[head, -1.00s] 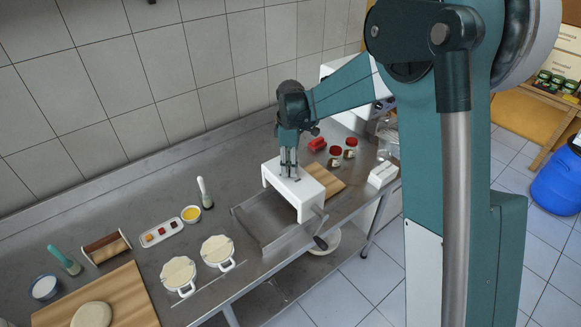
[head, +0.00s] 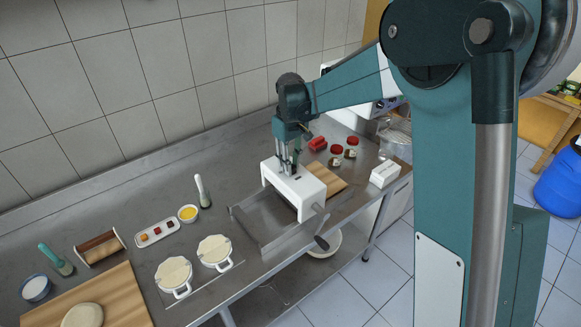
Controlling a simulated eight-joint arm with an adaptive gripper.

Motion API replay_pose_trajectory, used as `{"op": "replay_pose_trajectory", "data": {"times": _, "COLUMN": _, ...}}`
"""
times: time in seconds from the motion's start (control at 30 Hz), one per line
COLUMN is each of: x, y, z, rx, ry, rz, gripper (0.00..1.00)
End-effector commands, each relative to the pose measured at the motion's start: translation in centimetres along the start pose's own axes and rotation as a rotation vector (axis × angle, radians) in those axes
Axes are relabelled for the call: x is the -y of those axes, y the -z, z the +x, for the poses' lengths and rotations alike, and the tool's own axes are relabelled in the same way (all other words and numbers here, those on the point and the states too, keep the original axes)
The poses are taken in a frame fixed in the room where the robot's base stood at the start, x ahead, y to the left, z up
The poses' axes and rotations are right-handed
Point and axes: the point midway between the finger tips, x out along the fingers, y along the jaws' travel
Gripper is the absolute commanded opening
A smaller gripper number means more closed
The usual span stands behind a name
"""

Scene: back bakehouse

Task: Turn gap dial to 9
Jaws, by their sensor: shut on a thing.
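The dough sheeter (head: 302,188) is a white boxy machine with a metal tray and a hand crank (head: 321,242), standing on the steel worktop. My gripper (head: 290,170) points straight down at the top of the sheeter, at its left part. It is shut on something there. The gap dial is hidden behind the fingers, so neither its mark nor its numbers can be read.
Two white-handled dough moulds (head: 174,274) and a small white tray (head: 157,233) lie to the left. Red-lidded jars (head: 350,152), a wooden board (head: 328,178) and a white box (head: 384,174) are to the right.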

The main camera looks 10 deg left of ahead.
Motion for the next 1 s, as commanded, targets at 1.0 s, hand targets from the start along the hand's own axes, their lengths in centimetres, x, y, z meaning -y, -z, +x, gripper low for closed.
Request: {"op": "replay_pose_trajectory", "data": {"times": 1.0, "x": 0.04, "y": 0.0, "z": -0.03, "rx": 0.0, "ry": 0.0, "rz": 0.286, "gripper": 0.27}}
